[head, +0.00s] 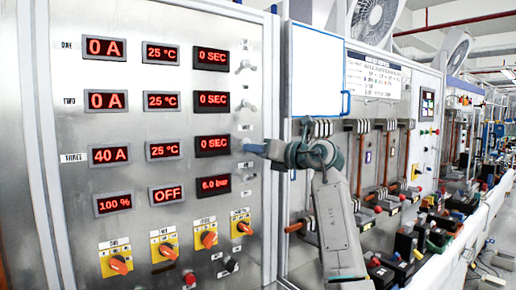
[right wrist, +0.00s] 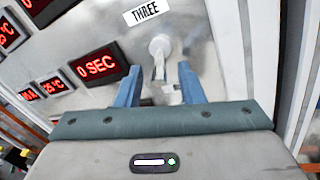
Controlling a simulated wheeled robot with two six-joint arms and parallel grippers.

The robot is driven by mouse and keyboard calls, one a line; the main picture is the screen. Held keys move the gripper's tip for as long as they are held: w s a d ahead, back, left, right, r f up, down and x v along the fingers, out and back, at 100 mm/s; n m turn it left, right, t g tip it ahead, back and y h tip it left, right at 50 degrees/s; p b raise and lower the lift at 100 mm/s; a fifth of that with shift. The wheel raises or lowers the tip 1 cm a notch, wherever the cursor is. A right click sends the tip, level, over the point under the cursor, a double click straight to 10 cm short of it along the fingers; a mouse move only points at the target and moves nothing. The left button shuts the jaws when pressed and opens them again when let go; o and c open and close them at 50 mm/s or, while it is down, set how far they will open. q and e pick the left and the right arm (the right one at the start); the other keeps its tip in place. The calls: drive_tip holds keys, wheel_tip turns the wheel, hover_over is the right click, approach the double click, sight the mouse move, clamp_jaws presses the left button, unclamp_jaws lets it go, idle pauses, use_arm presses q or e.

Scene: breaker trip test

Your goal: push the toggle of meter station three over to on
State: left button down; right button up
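The row labelled THREE (head: 73,157) on the metal panel reads 40 A, 25 °C and 0 SEC. Its toggle is hidden behind my right gripper (head: 243,147) in the head view. In the right wrist view the toggle (right wrist: 159,46) is a pale round base with a short metal lever under the THREE label (right wrist: 146,12). My right gripper (right wrist: 160,78) is open. Its two blue fingers stand on either side of the lever's end, with gaps visible; I cannot tell whether either touches it. My left gripper is not in view.
The toggles of row one (head: 245,66) and row two (head: 246,107) sit above. Orange rotary switches (head: 208,238) and a lower display row (head: 113,203) are below. A bench with rods and clamps (head: 385,165) runs off to the right.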

clamp_jaws()
drive_tip(key=shift+r, duration=0.15)
drive_tip(key=shift+w+a+r+m+g+h+p, duration=0.1)
drive_tip(key=shift+r+m+g+h+p, duration=0.15)
drive_tip(key=shift+r+g+h+p, duration=1.4)
drive_tip(key=shift+a+f+m+g+h+p, duration=0.1)
drive_tip(key=shift+f+m+g+h+p, duration=0.45)
drive_tip(key=shift+p, duration=2.45)
drive_tip(key=shift+w+r+g+h+p, duration=0.1)
drive_tip(key=shift+r+g+h+p, duration=1.1)
drive_tip(key=shift+p, duration=1.15)
drive_tip(key=shift+f, duration=0.25)
